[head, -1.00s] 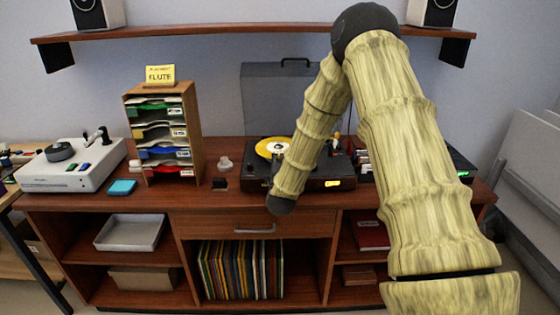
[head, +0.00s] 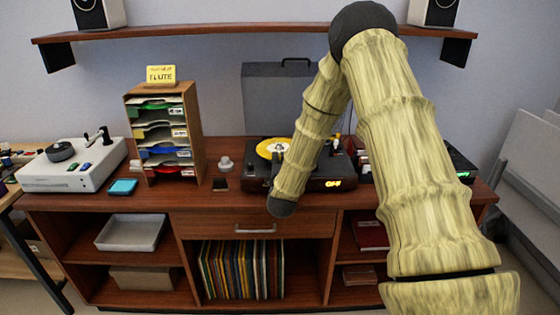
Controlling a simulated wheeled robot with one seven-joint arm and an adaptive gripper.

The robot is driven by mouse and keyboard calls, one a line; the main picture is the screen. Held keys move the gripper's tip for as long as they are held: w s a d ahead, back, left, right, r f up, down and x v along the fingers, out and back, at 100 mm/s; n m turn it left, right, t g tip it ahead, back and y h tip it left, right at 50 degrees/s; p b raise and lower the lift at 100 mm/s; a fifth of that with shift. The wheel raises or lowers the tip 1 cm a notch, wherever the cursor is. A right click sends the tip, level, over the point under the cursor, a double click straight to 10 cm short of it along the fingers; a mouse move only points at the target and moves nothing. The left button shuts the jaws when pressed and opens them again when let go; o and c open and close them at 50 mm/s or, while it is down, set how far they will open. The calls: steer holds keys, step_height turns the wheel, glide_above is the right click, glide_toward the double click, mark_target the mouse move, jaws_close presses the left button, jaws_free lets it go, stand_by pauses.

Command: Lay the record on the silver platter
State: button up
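A yellow disc (head: 270,148), which looks like the record, shows at the left part of the dark turntable (head: 257,178). My forearm covers its right side. I cannot tell whether it rests on the platter or is held just above it. No silver platter surface is clearly visible. My arm rises at the right and bends down in front of the turntable, ending in a dark wrist joint. My gripper is hidden behind it, so its fingers and anything in them do not show. A lit yellow display on the turntable's front seems to read OFF.
A wooden sorter (head: 198,140) with a FLUTE sign stands left of the turntable. A white device (head: 75,175), a blue pad (head: 123,187) and a small grey knob-like object (head: 225,163) are on the cabinet top. The raised grey lid (head: 262,100) stands behind the turntable.

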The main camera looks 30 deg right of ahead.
steer(key=v, duration=0.6)
steer(key=shift+p, duration=0.45)
steer(key=shift+s+r, duration=0.1)
stand_by(0.4)
